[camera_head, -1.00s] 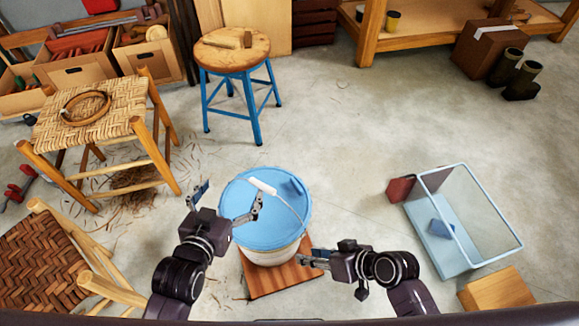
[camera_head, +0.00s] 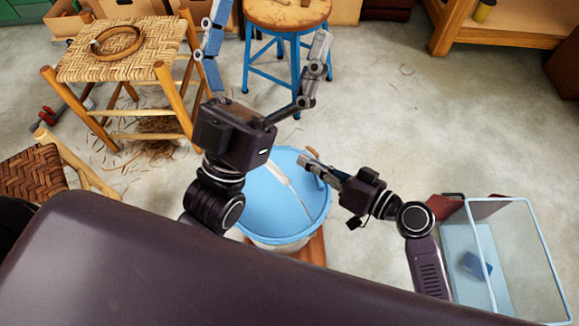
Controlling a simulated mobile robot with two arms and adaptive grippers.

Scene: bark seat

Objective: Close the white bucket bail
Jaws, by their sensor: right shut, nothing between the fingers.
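The white bucket (camera_head: 278,246) has a blue lid (camera_head: 262,205) and shows in the lower middle, partly hidden by my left arm and my body. Its thin white bail (camera_head: 293,190) runs across the lid from the far edge towards the near right. I cannot tell whether it touches the lid. My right gripper (camera_head: 312,167) is shut and empty, with its fingertips over the far right part of the lid, right of the bail. My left gripper (camera_head: 268,28) is open and empty, raised high, with its fingers spread beyond the bucket's far side.
The bucket stands on a brown board (camera_head: 316,248). A clear bin (camera_head: 487,203) stands on the right. A woven stool (camera_head: 78,65) and a blue-legged stool (camera_head: 256,15) stand behind. The floor between the blue-legged stool and the bin is clear.

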